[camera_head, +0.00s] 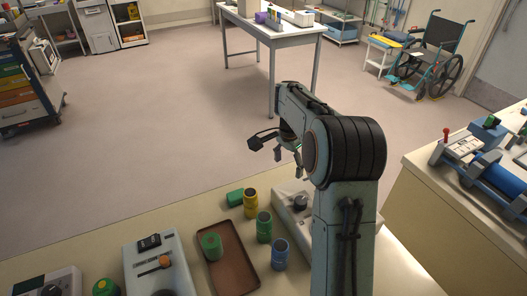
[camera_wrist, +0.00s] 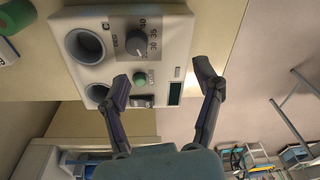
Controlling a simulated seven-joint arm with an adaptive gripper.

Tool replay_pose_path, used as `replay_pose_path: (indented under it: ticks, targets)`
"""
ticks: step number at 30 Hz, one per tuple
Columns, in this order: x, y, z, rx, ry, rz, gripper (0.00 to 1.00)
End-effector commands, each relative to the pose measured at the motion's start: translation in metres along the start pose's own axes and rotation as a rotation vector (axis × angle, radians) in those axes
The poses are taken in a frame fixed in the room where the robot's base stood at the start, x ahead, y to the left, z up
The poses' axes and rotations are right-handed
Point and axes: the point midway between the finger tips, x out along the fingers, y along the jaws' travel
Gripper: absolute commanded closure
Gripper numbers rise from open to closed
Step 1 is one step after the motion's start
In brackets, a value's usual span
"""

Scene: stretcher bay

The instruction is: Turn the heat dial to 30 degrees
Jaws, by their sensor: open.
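The heat dial (camera_wrist: 135,44) is a dark round knob on a white control unit (camera_wrist: 178,30). Printed numbers, among them 30, 35 and 40, run beside it in the wrist view; I cannot tell which its pointer meets. In the head view the dial (camera_head: 300,203) sits on the unit, left of my arm, which hides part of the unit. My gripper (camera_wrist: 163,73) is open and empty, its two fingers spread apart. In the head view my gripper (camera_head: 288,164) is above and beyond the unit. The fingers appear apart from the dial.
The unit also has a green button (camera_wrist: 140,79), a dark display (camera_wrist: 175,93) and two round sockets. Left of it stand a blue cylinder (camera_head: 280,254), green and yellow cylinders, and a brown tray (camera_head: 238,276). Open floor lies beyond the bench.

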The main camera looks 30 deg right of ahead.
Motion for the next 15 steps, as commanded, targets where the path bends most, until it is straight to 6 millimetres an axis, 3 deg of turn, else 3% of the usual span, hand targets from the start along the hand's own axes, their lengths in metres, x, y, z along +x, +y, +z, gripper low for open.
replay_pose_path:
  ticks: [1,4,7,15]
  targets:
    - [0.023,0.009,-0.007,0.028,-0.034,0.029,0.34]
    - [0.052,0.027,-0.013,0.065,-0.084,0.075,0.34]
    - [0.064,0.037,-0.018,0.089,-0.096,0.088,0.34]
    - [0.103,0.041,-0.014,0.088,-0.096,0.087,0.34]
